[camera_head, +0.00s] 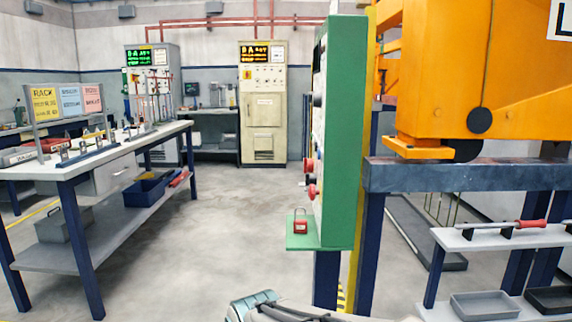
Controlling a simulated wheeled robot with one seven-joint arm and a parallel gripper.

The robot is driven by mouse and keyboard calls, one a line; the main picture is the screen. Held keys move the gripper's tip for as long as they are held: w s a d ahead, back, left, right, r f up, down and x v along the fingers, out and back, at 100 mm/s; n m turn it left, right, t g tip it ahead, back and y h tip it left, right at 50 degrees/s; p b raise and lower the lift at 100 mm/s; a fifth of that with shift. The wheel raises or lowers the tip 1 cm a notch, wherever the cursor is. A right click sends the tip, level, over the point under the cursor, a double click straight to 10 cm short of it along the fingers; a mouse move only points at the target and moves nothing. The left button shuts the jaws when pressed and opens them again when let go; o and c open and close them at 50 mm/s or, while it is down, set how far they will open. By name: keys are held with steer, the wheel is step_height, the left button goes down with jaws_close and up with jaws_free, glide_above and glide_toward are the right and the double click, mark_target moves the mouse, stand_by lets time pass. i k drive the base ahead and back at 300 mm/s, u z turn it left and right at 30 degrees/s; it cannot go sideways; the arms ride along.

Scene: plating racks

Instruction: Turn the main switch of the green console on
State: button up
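The green console (343,130) stands right of the middle on a dark blue post. I see it nearly edge-on, with its pale front panel (320,130) facing left. A red padlock (300,226) stands on the small green ledge (303,243) at the console's foot. My gripper's fingers are not in view; only part of my arm shows at the bottom edge.
A long workbench (122,148) with signs and racks stands at the left. Two cabinets (264,100) stand at the back. Orange machinery (460,70) on a blue frame and a grey shelf (490,240) lie right of the console. The floor (220,230) left of the console is clear.

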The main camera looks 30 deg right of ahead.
mark_target(309, 163)
steer(key=z, duration=0.6)
steer(key=i, duration=0.55)
steer(key=z, duration=2.7)
steer(key=k, duration=1.1)
steer(key=u, duration=1.7)
